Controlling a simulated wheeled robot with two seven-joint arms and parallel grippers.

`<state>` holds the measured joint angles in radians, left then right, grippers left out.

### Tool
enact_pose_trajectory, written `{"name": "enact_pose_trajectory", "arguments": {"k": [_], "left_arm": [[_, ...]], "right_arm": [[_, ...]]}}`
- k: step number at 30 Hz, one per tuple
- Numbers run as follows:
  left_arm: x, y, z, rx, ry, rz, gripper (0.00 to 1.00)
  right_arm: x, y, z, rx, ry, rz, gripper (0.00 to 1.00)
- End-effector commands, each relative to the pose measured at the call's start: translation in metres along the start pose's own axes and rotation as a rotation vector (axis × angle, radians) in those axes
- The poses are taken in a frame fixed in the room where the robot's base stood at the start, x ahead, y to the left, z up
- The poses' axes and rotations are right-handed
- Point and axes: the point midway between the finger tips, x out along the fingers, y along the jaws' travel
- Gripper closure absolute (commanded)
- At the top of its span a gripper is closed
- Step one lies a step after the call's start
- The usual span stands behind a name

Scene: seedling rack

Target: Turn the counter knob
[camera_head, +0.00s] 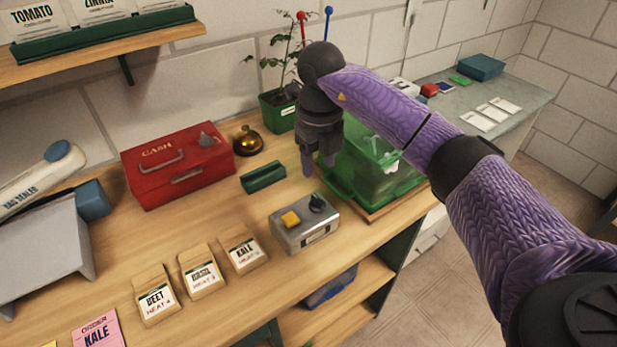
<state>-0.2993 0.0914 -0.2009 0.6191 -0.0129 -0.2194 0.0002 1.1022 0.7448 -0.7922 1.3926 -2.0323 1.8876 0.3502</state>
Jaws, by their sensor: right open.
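A grey metal box, the counter (306,230), sits on the wooden bench. My purple right arm comes in from the right. My left gripper is not in view.
A green bin (372,180) stands just right of the gripper. A small green block (263,177) lies left of it. A red cash box (178,164), a brass bell (247,141) and a potted plant (279,112) stand behind. Seed packets (201,270) lie in front left.

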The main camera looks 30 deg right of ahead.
Motion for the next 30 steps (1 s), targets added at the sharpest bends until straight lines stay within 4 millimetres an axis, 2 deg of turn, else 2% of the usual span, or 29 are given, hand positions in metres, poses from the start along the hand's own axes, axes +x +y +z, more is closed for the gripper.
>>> {"name": "enact_pose_trajectory", "arguments": {"k": [3,9,13,20,23,27,28,30], "left_arm": [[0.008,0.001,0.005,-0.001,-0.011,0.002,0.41],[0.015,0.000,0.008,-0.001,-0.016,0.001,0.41],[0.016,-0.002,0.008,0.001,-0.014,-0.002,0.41],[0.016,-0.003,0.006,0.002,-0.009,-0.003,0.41],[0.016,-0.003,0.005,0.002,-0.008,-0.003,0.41],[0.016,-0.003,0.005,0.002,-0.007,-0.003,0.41],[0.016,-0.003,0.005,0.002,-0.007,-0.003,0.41],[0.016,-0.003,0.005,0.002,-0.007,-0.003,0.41]], "right_arm": [[0.034,0.001,-0.001,-0.002,0.006,0.003,0.49],[0.075,0.001,-0.001,-0.002,0.004,0.005,0.49],[0.085,0.001,0.000,-0.002,0.001,0.004,0.49],[0.086,0.001,0.000,-0.002,0.000,0.004,0.49],[0.086,0.001,0.000,-0.002,0.000,0.005,0.65],[0.086,0.001,0.000,-0.002,0.000,0.005,0.95],[0.086,0.001,0.000,-0.002,0.000,0.005,1.00],[0.086,0.001,0.000,-0.002,0.000,0.005,1.00]]}}
